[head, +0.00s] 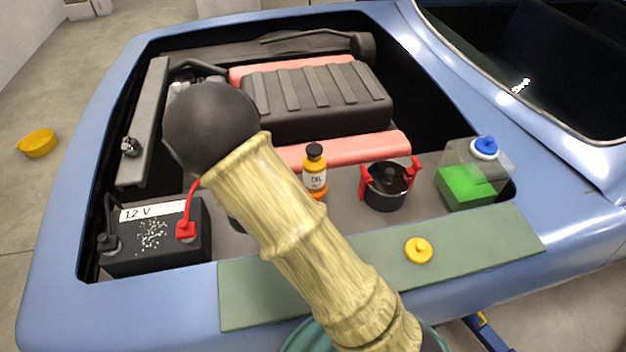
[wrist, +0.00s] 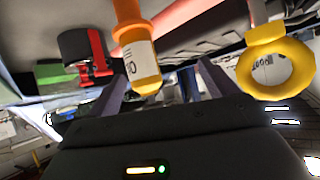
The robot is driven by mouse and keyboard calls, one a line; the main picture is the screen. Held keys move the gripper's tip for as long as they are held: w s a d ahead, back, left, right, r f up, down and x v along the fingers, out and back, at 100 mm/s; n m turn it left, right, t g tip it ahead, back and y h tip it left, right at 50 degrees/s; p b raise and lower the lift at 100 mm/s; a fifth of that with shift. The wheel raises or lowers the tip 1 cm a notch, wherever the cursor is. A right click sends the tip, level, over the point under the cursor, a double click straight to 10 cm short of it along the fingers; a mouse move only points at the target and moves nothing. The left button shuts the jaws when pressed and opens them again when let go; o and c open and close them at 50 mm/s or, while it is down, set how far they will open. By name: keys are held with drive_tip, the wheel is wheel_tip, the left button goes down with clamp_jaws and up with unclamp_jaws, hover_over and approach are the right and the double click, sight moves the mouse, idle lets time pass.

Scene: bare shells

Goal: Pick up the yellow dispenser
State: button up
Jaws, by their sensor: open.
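The yellow dispenser appears to be the small amber-yellow bottle (head: 314,178) with a black cap and a white "OIL" label, upright in the engine bay near the middle in the head view. Its lower end is orange. In the wrist view the bottle (wrist: 141,70) hangs upside down in the picture, its label and yellow part between my fingers. My gripper (wrist: 158,84) is open, with one finger to each side of the bottle in that picture. I cannot tell if the bottle is fully between the fingers. My arm hides the gripper in the head view.
A black pot-like part with red clamps (head: 387,185) stands right of the bottle. Farther right is a clear tank with green liquid (head: 468,187). A battery (head: 155,238) is at left. A yellow ring (wrist: 276,66) is close to my gripper. A yellow cap (head: 419,250) sits on the green front panel.

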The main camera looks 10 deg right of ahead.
sight(307, 177)
drive_tip(key=s+f+t+h+b, duration=0.1)
drive_tip(key=h, duration=0.1)
drive_tip(key=s+a+f+m+h+b, duration=0.1)
drive_tip(key=h, duration=0.1)
drive_tip(key=s+f+m+t+h+b, duration=0.1)
drive_tip(key=h, duration=0.1)
drive_tip(key=shift+s+a+t+h, duration=0.2)
drive_tip(key=shift+a+t+h, duration=0.1)
drive_tip(key=p+x, duration=0.3)
drive_tip(key=x, duration=0.9)
drive_tip(key=shift+w+f, duration=0.1)
drive_tip(key=shift+f, duration=0.05)
